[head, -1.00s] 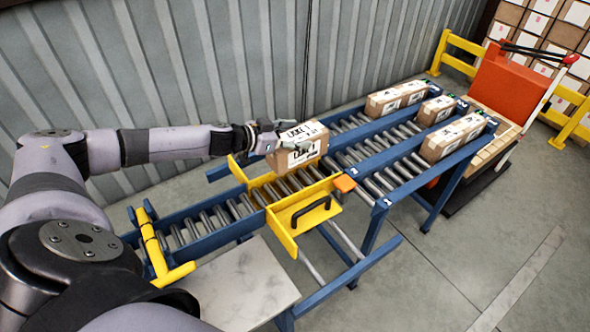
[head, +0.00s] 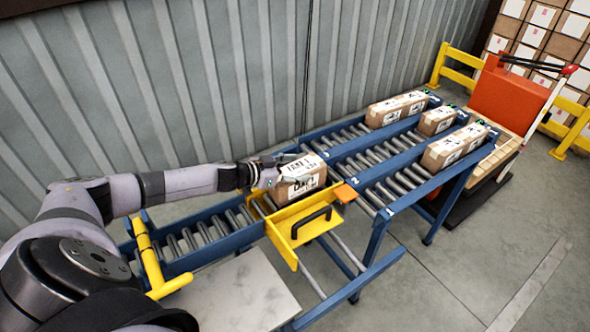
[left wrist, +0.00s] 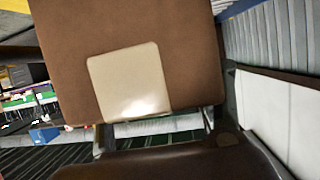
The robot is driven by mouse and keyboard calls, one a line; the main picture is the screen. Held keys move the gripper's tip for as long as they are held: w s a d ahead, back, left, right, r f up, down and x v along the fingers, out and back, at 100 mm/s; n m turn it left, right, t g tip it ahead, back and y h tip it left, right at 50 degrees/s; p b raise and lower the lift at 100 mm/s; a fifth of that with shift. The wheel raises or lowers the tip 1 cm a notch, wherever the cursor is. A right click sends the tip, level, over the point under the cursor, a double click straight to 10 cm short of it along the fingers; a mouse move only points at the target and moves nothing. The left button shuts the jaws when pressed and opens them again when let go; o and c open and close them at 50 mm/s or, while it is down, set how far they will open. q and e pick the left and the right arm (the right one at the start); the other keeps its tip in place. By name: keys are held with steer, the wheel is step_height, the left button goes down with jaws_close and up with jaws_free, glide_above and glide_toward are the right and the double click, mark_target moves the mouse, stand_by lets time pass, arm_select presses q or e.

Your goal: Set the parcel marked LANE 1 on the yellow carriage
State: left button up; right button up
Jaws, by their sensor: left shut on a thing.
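A brown parcel (head: 303,186) with white labels is in my left gripper (head: 279,169); the lettering is hard to read now, but read LANE 1 a second ago. My left gripper is shut on it from the left and the top. The parcel is within the outline of the yellow carriage (head: 286,246), behind its front plate with the black handle. I cannot tell whether its underside touches the carriage. In the left wrist view the parcel's brown face (left wrist: 195,60) with a pale patch fills much of the picture. My right gripper is not in view.
Blue roller lanes (head: 375,215) run to the back right, with several other cartons (head: 455,147) at their far ends. A yellow bar (head: 150,255) crosses the near rollers. A corrugated wall (head: 200,90) lies behind.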

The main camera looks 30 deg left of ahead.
arm_select(q)
steer(key=shift+f, duration=0.15)
steer(key=shift+f, duration=0.4)
steer(key=o, duration=1.6)
steer(key=shift+o, duration=0.2)
steer(key=shift+r, duration=0.1)
steer(key=shift+r, duration=0.35)
steer(key=v, duration=1.2)
steer(key=shift+r, duration=0.2)
steer(key=shift+d, duration=0.1)
